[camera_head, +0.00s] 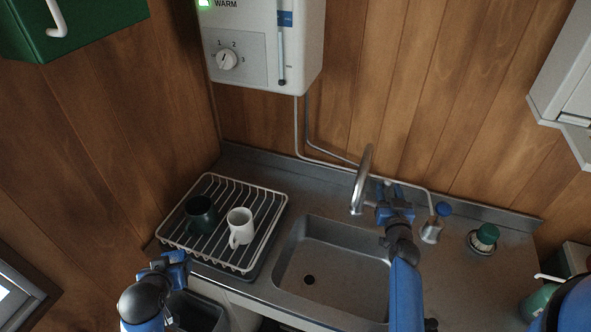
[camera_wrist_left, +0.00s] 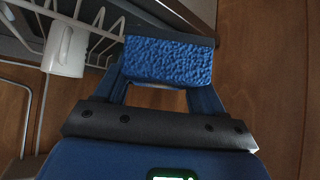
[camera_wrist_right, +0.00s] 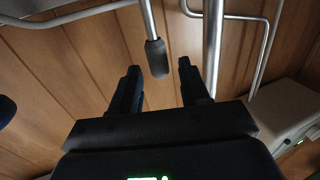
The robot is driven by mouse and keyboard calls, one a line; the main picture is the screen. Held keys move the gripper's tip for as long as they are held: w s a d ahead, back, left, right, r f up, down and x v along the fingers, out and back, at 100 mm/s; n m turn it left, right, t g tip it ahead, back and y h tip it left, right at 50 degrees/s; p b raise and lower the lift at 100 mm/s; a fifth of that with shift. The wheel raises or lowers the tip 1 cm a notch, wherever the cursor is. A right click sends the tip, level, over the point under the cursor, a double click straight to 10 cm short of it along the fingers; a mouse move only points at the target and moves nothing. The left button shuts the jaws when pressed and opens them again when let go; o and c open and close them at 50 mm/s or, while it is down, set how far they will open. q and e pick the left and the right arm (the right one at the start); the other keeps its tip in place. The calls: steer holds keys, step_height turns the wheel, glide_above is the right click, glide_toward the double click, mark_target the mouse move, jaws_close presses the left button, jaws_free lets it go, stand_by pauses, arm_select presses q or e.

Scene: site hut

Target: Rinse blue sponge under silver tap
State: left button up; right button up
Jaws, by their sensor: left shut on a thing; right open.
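The blue sponge (camera_wrist_left: 168,60) is held between the fingers of my left gripper (camera_head: 176,262), as the left wrist view shows. That gripper is in front of the dish rack, left of the sink (camera_head: 318,262), and I cannot make out the sponge clearly in the head view. The silver tap (camera_head: 363,178) rises behind the sink with a curved spout. My right gripper (camera_head: 394,194) is open beside the tap. In the right wrist view a thin lever with a dark grip (camera_wrist_right: 156,58) lies in the gap between its fingertips; contact is not visible.
A white wire rack (camera_head: 265,243) on the left holds a dark mug (camera_head: 201,215) and a white mug (camera_head: 240,227). A blue-capped dispenser (camera_head: 432,230) and a green-topped item (camera_head: 484,238) stand to the right. A white heater (camera_head: 268,45) hangs above. The sink basin is empty.

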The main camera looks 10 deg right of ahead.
mark_target(388, 187)
steer(key=shift+x, duration=1.65)
steer(key=shift+d, duration=0.1)
steer(key=shift+s, duration=0.1)
jaws_close()
